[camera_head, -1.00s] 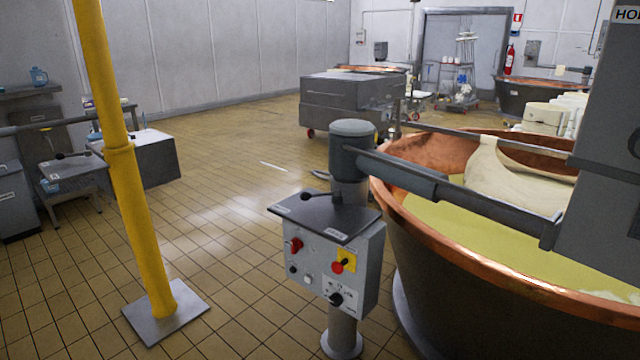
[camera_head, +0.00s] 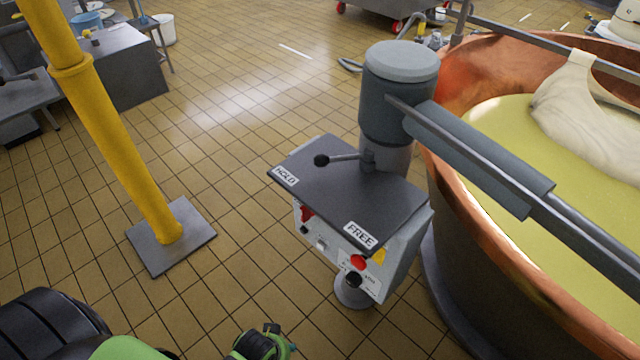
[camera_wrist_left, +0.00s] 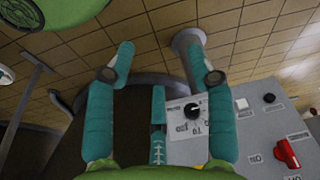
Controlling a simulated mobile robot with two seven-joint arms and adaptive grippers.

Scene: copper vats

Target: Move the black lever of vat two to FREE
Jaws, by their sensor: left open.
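The black lever (camera_head: 340,159) lies over the dark top plate (camera_head: 352,190) of the control post beside the copper vat (camera_head: 450,190). Its ball knob points left, towards the side with the HOLD label (camera_head: 285,177). The FREE label (camera_head: 360,235) is at the plate's near right corner. No vat number is readable. My left gripper (camera_head: 266,344) shows only partly at the bottom edge, in front of and below the plate, apart from the lever. In the left wrist view its teal fingers (camera_wrist_left: 158,62) are spread and empty, near the control panel (camera_wrist_left: 230,135). My right gripper is out of view.
A yellow pole (camera_head: 110,130) on a square foot stands to the left. A grey bar (camera_head: 510,180) runs from the post across the vat, which holds yellow liquid and a pale cloth. Tiled floor (camera_head: 240,100) between pole and post is clear.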

